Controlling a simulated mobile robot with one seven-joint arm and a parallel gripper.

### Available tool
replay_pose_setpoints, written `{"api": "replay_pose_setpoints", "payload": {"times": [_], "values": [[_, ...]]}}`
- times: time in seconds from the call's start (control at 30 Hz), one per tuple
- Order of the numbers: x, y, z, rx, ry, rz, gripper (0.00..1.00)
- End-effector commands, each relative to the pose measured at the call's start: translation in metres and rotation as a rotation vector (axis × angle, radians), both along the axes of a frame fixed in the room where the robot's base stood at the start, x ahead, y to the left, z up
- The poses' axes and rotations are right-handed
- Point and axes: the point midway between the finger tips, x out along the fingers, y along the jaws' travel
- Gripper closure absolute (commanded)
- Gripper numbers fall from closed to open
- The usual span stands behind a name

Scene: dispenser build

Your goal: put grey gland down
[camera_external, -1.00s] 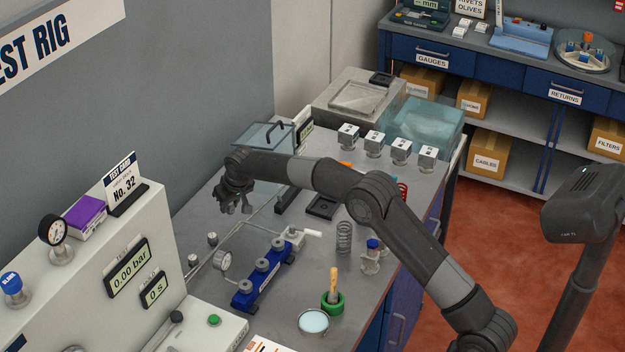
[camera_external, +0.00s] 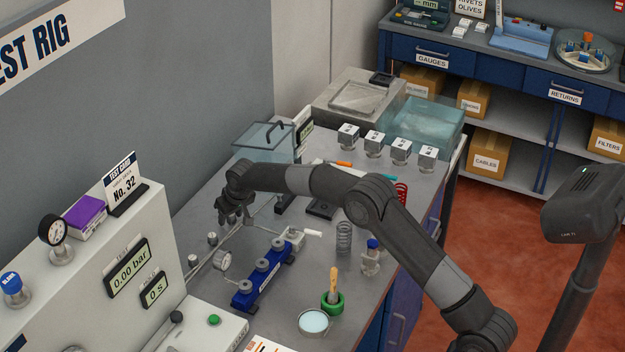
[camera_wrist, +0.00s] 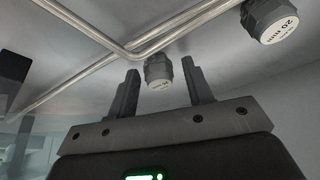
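In the wrist view, a small grey gland (camera_wrist: 159,71) with a pale printed end sits between my two fingers, with a gap on each side. My gripper (camera_external: 236,219) is open over the left side of the bench in the external view. A larger grey gland (camera_wrist: 270,18) marked 20 mm shows at the upper right of the wrist view. Two small grey fittings (camera_external: 212,239) (camera_external: 192,260) stand on the bench at lower left in the external view. I cannot tell which of them matches which gland.
Bent metal tubes (camera_wrist: 110,42) run close by the gland.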

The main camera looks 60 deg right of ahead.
Motion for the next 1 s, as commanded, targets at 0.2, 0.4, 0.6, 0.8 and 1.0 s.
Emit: {"api": "replay_pose_setpoints", "payload": {"times": [0.2,0.4,0.6,0.8,1.0], "values": [[0.0,0.0,0.001,0.0,0.0,0.0,0.54],[-0.005,0.002,0.017,0.0,-0.001,0.0,0.54],[-0.02,0.008,0.056,0.0,-0.003,0.0,0.54],[-0.034,0.013,0.092,0.0,-0.002,-0.001,0.54],[-0.042,0.016,0.111,0.0,0.0,0.0,0.54]]}}
